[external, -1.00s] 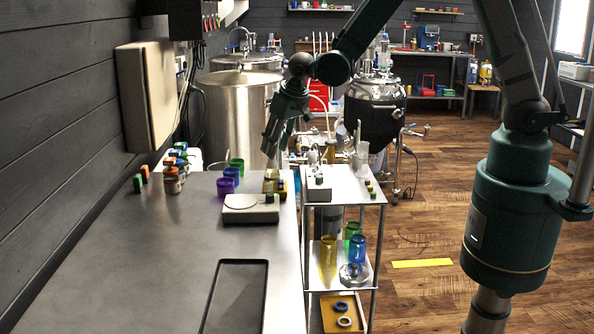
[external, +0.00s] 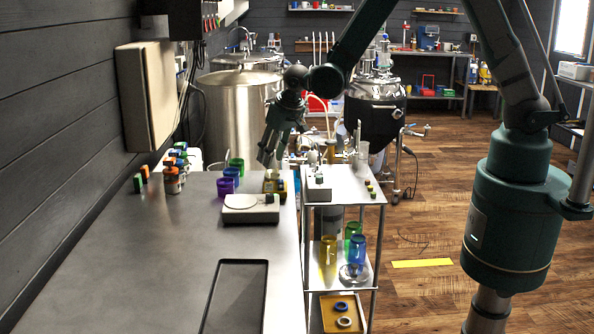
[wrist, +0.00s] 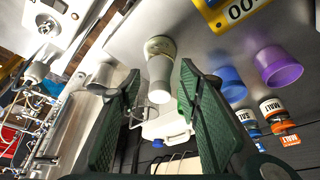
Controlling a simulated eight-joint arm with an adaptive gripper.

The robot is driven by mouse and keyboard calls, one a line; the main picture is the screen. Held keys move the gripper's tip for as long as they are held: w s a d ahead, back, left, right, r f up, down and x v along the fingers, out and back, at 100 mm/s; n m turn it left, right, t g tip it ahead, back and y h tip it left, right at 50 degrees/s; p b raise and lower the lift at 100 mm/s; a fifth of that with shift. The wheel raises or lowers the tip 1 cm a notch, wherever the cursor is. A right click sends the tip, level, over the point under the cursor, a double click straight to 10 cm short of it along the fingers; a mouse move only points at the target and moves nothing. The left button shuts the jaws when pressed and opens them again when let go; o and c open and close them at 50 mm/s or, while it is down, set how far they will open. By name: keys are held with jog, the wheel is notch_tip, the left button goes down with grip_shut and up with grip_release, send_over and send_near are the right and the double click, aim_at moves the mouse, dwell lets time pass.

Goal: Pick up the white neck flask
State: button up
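A pale whitish flask (wrist: 159,76) shows in the wrist view, with a wide greenish-white end and a narrower pale neck. It is between and just beyond the fingertips of my gripper (wrist: 160,75). The fingers are apart, with a visible gap between each finger and the flask. In the external view my gripper (external: 268,160) points down over the far right end of the grey counter (external: 190,250). The flask is not clearly distinguishable there, near the gripper.
A yellow device (wrist: 228,10) with a digital display is close to the flask. A blue cup (wrist: 231,84), a purple cup (wrist: 277,66) and labelled jars stand nearby. A white scale (external: 250,209) sits on the counter's right edge. A shelved cart (external: 345,185) stands right of the counter.

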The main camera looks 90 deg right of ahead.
jog(key=shift+w+d+f, duration=0.1)
jog(key=shift+f, duration=0.35)
dwell(0.3)
jog(key=c, duration=1.1)
grip_shut()
jog(key=shift+r, duration=0.1)
jog(key=shift+r, duration=4.9)
